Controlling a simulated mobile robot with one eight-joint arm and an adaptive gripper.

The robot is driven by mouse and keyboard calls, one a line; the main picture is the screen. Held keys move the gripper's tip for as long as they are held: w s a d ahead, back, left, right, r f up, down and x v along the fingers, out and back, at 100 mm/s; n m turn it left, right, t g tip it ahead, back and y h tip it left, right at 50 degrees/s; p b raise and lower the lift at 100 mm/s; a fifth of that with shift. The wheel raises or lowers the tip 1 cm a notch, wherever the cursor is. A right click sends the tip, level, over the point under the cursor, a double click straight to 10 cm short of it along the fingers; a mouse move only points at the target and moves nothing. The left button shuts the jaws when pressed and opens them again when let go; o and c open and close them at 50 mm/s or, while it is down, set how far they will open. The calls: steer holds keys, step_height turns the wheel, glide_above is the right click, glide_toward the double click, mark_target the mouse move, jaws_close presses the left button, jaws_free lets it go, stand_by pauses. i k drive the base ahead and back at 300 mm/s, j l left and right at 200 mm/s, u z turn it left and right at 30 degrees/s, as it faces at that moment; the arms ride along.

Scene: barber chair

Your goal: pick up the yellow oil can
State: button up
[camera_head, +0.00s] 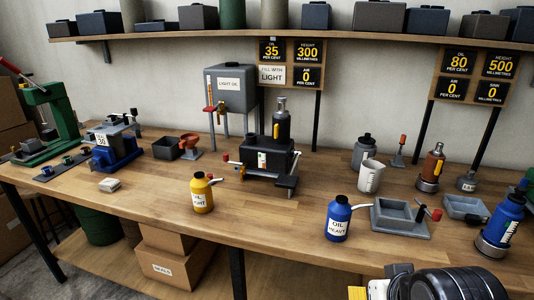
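The yellow oil can (202,193) stands upright on the wooden workbench (150,205), near its front edge and left of the middle. It has a dark cap, a pale spout pointing right and a white label reading OIL and LIGHT. A blue oil can (339,219) labelled OIL HEAVY stands to its right, also near the front edge. A dark rounded part at the bottom right appears to be mine. It is well apart from the yellow can, and no gripper fingers can be made out.
A black device (266,158) stands behind and right of the yellow can. A small whitish block (110,185) lies to its left. The bench around the yellow can is clear.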

mark_target(201, 186)
steer(key=j, duration=0.45)
steer(key=i+j, duration=0.15)
steer(key=j, duration=0.8)
steer(key=i+j+u, duration=0.1)
steer(key=j, duration=0.4)
